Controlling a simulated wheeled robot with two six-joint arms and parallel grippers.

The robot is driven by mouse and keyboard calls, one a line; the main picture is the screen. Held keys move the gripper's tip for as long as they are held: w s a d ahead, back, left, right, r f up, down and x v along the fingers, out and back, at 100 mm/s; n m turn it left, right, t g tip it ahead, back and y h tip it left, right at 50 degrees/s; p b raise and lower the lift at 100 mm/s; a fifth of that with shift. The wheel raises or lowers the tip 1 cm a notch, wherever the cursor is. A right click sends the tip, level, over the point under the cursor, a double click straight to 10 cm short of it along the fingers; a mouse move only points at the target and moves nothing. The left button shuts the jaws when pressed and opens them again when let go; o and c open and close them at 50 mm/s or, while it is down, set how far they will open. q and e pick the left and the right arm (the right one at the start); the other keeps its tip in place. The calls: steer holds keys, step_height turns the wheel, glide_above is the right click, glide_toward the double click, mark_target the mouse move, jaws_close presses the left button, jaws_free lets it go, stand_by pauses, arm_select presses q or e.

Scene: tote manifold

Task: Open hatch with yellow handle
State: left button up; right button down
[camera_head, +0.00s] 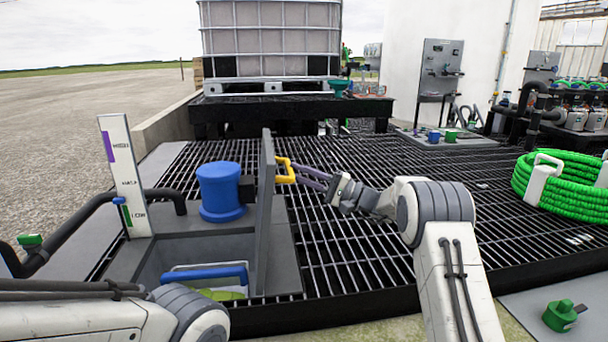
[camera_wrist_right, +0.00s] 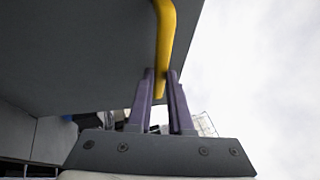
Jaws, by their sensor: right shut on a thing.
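The grey hatch (camera_head: 266,215) stands upright on edge beside the opening in the grey box, seen nearly edge-on in the head view. Its yellow handle (camera_head: 285,171) sticks out from its right side. My right gripper (camera_head: 296,172) is shut on the yellow handle. In the right wrist view the purple fingers (camera_wrist_right: 160,92) sit on either side of the handle's bar (camera_wrist_right: 166,40), with the grey hatch panel (camera_wrist_right: 80,45) behind it. My left arm shows at the bottom left, but its gripper is out of view.
The open compartment holds a blue-handled item (camera_head: 205,272) and something green. A blue cylinder (camera_head: 221,192) stands left of the hatch. A white marker post (camera_head: 127,175) and black pipe (camera_head: 70,225) lie further left. Open black grating (camera_head: 345,245) extends right to a green hose coil (camera_head: 565,186).

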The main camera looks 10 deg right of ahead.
steer(key=c, duration=0.8)
jaws_free()
steer(key=shift+c, duration=0.2)
steer(key=p+v, duration=0.2)
steer(key=v, duration=0.8)
steer(key=shift+d, duration=0.25)
steer(key=shift+s+f, duration=0.15)
